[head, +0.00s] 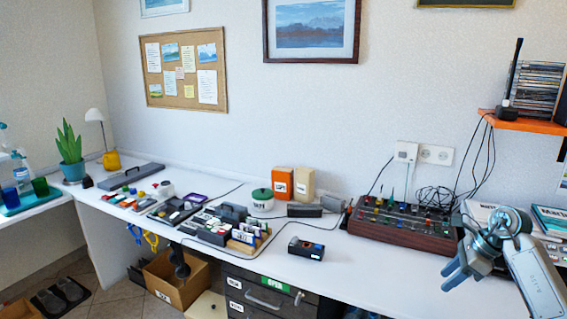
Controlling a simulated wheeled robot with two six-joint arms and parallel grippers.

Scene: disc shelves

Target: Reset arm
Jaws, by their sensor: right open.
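My right gripper (449,276) is at the right of the head view, on my grey arm that comes in from the lower right. Its fingers point left and down, above the white desk (395,280). It is open, and I see nothing between its fingers. My left gripper is not in view.
A mixer-like box with knobs (400,222) lies behind my right gripper. An orange shelf (525,122) with discs (535,88) hangs above right. A small black device (306,249) lies near the desk's front edge. Bare desk lies between this device and the gripper.

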